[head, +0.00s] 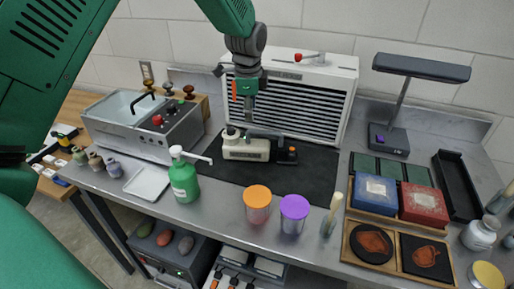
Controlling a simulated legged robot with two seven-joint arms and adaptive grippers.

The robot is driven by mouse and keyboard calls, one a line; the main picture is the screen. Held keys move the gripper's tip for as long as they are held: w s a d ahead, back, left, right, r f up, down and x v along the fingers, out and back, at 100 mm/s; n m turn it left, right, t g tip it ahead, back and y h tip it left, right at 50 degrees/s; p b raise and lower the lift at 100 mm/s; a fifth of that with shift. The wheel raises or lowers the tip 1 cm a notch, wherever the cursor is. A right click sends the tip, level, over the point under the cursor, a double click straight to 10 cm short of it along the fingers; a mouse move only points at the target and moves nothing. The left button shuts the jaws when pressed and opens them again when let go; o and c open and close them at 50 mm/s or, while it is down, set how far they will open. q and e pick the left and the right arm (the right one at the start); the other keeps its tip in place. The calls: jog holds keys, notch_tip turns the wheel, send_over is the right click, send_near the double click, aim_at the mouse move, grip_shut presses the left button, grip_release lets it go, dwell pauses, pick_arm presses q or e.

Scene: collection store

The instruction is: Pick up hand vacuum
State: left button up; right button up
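The hand vacuum (246,149) looks like the cream, box-shaped appliance with a dark handle and a black and orange end at its right. It lies on the black mat (215,172) in the middle of the bench. My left gripper (248,116) points down just above it, with a small gap seeming to remain. The fingers show nearly edge-on, so their opening is unclear, and I see nothing held. My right gripper is not in view.
A white louvred unit (325,98) stands close behind the vacuum. A metal basin unit (140,128) is at the left. A green pump bottle (184,178) and orange-lidded (257,204) and purple-lidded (293,216) jars stand in front. Boxes (375,194) and a lamp (390,138) are right.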

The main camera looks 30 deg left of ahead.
aim_at(256, 132)
pick_arm(q)
jog(key=x, duration=0.4)
jog(key=shift+w, duration=0.35)
jog(key=shift+s+d+f+p, duration=0.15)
jog(key=shift+f+p, duration=0.15)
jog(key=shift+f, duration=0.3)
jog(key=f, duration=0.3)
jog(key=shift+w+d+f+p, duration=0.15)
jog(key=shift+w+d+p, duration=0.1)
jog(key=shift+p, duration=0.1)
jog(key=shift+w+f, duration=0.2)
jog(key=shift+f, duration=0.2)
jog(key=shift+s+r, duration=0.1)
jog(key=shift+r, duration=0.05)
grip_shut()
